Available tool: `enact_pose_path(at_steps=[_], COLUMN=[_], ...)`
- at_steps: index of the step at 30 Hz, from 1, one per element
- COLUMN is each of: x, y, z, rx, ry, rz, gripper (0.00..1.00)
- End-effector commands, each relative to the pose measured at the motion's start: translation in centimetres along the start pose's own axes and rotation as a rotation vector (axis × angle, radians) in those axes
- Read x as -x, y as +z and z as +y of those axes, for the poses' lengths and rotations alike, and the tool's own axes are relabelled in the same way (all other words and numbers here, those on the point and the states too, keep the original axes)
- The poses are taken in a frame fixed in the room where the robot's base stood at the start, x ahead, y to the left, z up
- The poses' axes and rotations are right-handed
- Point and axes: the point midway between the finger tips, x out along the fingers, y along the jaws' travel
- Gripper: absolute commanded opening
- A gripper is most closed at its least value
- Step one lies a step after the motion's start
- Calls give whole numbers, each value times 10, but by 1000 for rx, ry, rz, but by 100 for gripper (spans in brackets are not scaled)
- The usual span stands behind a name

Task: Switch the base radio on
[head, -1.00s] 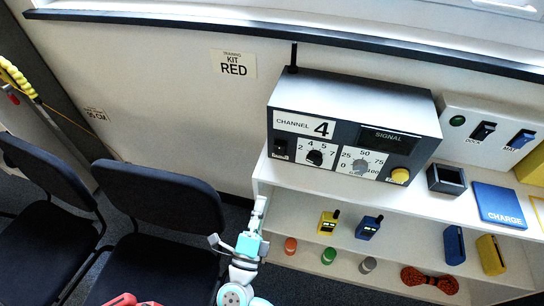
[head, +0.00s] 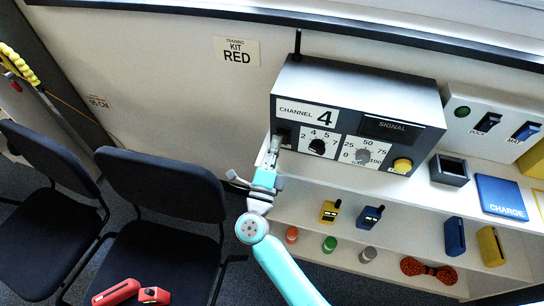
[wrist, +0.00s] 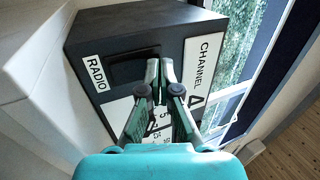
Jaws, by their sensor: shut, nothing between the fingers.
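The base radio (head: 360,85) is a dark grey box with a light top on the upper shelf, marked channel 4, with a dark signal window (head: 393,128). Its black rocker switch (head: 283,132) is at the left of the front panel, and in the wrist view the switch (wrist: 127,69) lies beside the RADIO label. My gripper (head: 273,148) is shut and empty, just in front of the panel below the switch. In the wrist view its fingertips (wrist: 159,72) are right of the switch, over the panel. I cannot tell whether they touch. The switch's lower part is partly hidden in the head view.
The radio also has a channel knob (head: 317,146), a grey dial (head: 363,156) and a yellow button (head: 402,165). A white switch box (head: 487,113) stands to the right. Chairs (head: 165,190) stand at the left. Handheld radios (head: 368,217) sit on the shelf below.

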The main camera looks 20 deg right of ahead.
Motion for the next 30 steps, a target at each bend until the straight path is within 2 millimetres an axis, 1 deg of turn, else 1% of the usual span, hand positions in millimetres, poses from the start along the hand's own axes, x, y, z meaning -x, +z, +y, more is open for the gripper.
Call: enact_pose_path(at_steps=[3, 13, 17, 30], x=[-4, -5, -16, -17], y=[0, 0, 0, -1], z=[0, 0, -3, -2], rx=[1, 0, -2, 0], ry=[0, 0, -1, 1], rz=[0, 0, 2, 1], gripper=[0, 0, 0, 0])
